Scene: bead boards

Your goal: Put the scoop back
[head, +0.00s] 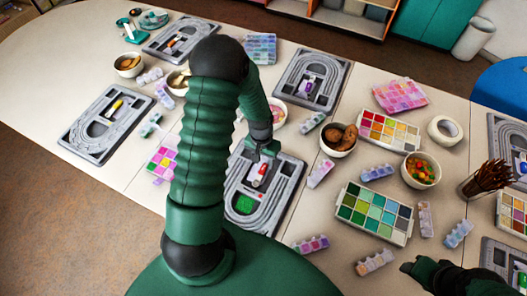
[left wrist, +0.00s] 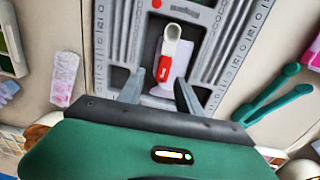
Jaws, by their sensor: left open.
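The scoop (head: 261,170), with a red handle and a white bowl, lies in the middle of a grey bead board (head: 290,181). In the left wrist view the scoop (left wrist: 167,58) lies over a pale recess of the board (left wrist: 222,58), with its white bowl away from my gripper. My left gripper (head: 264,153) is above the board at the scoop. In the left wrist view its two fingers (left wrist: 160,92) are apart, on either side of the handle's near end, with nothing between them. Part of my right arm's end (head: 425,270) shows at the lower right; its jaws are unclear.
Green beads (head: 244,204) lie in a compartment of the same board. A palette of green and grey squares (head: 375,213), a bowl of brown pieces (head: 338,139) and small bead boxes (head: 320,173) stand to the right. Teal tweezers (left wrist: 275,100) lie beside the board.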

